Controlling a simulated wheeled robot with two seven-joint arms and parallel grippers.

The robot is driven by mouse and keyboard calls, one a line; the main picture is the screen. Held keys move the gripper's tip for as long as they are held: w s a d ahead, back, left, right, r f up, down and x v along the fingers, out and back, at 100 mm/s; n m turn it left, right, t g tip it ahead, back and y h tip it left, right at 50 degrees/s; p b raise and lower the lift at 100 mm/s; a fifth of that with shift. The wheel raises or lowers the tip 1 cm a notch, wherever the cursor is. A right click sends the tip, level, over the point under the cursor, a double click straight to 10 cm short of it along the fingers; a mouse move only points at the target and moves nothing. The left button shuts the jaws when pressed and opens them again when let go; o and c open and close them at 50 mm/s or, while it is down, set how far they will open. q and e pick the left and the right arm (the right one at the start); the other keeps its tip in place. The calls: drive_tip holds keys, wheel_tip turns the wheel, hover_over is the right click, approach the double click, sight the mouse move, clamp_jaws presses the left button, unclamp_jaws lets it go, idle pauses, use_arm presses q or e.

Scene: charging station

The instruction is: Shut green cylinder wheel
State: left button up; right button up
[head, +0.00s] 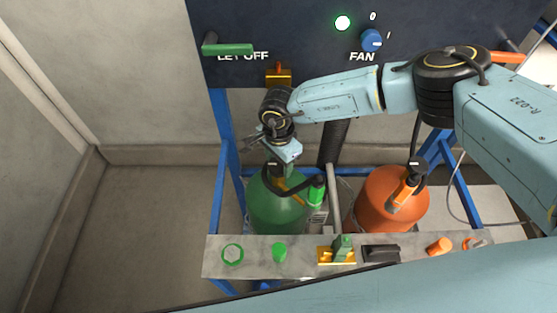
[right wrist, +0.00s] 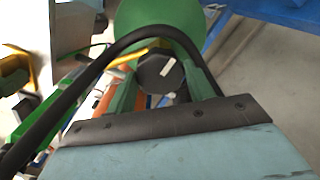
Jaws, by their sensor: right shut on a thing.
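The green cylinder (head: 270,214) stands behind the grey shelf, inside the blue frame. Its rounded top also shows in the right wrist view (right wrist: 160,18). My right gripper (head: 283,170) reaches down over the cylinder's top and hides the wheel in the head view. In the right wrist view the dark, many-sided wheel (right wrist: 155,75) with a white mark sits between the green fingers of my right gripper (right wrist: 160,82), which is shut on it. A black hose curves past the gripper. My left gripper is not in view.
An orange cylinder (head: 385,215) with a black valve stands to the right. The grey shelf (head: 300,265) in front carries several fittings. A dark panel (head: 300,30) with a green lever (head: 228,49), blue knob (head: 371,39) and lit lamp (head: 342,23) is above. The left floor is clear.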

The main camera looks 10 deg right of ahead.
sight(279, 164)
drive_tip(key=m, duration=0.8)
drive_tip(key=shift+m, duration=0.3)
drive_tip(key=m, duration=0.4)
drive_tip(key=shift+r+m, duration=0.1)
drive_tip(key=shift+m, duration=0.2)
drive_tip(key=shift+w+m+p, duration=0.1)
drive_tip(key=shift+m+p, duration=0.55)
drive_tip(key=shift+m, duration=1.25)
drive_tip(key=o, duration=1)
wheel_tip(279, 164, up, 13)
drive_tip(key=shift+r, duration=0.15)
